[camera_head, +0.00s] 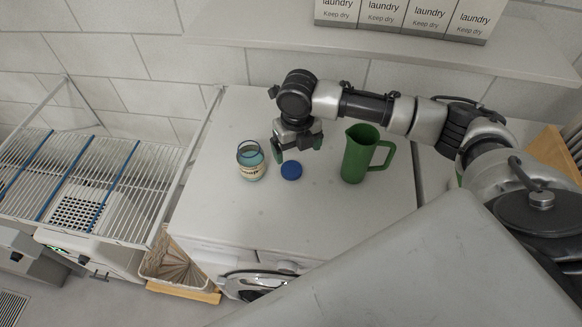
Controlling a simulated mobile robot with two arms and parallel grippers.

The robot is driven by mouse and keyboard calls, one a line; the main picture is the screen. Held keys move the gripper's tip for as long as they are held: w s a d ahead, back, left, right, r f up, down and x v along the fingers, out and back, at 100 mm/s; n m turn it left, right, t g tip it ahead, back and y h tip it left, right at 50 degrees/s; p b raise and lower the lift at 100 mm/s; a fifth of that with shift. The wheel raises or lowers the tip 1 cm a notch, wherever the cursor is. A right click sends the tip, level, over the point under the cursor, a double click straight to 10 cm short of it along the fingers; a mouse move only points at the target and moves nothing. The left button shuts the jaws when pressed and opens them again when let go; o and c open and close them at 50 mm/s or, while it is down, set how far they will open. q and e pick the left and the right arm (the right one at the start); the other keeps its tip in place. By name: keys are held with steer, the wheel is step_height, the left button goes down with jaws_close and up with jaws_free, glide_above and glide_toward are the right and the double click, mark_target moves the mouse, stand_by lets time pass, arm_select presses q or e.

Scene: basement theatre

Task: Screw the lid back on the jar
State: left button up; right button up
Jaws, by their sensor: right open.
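A glass jar (251,171) with a label and pale blue contents stands upright on the white appliance top, with its mouth uncovered. The blue lid (291,170) lies flat on the same top, just right of the jar and apart from it. My right gripper (297,151) is open and empty, pointing down just behind and above the lid. Its arm comes in from the right. I cannot tell whether a finger touches the lid. My left gripper is not in view.
A green pitcher (356,156) stands right of the lid, under my right arm. A wire drying rack (140,190) is at the left. A shelf (400,52) with laundry boxes (425,16) is behind. The white top (270,222) in front of the jar is clear.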

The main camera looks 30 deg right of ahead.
mark_target(293, 170)
step_height(293, 170, down, 3)
steer(key=shift+f, duration=0.15)
steer(key=shift+a+f+p, duration=0.15)
steer(key=shift+f+p, duration=0.1)
steer(key=shift+p, duration=0.05)
steer(key=f, duration=0.2)
steer(key=f+p, duration=0.1)
steer(key=shift+w+a+f, duration=0.25)
steer(key=shift+w+f, duration=0.05)
steer(key=shift+f, duration=0.5)
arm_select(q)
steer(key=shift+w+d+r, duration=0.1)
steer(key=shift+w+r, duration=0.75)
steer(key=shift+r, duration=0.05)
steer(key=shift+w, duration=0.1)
arm_select(e)
steer(key=c, duration=1)
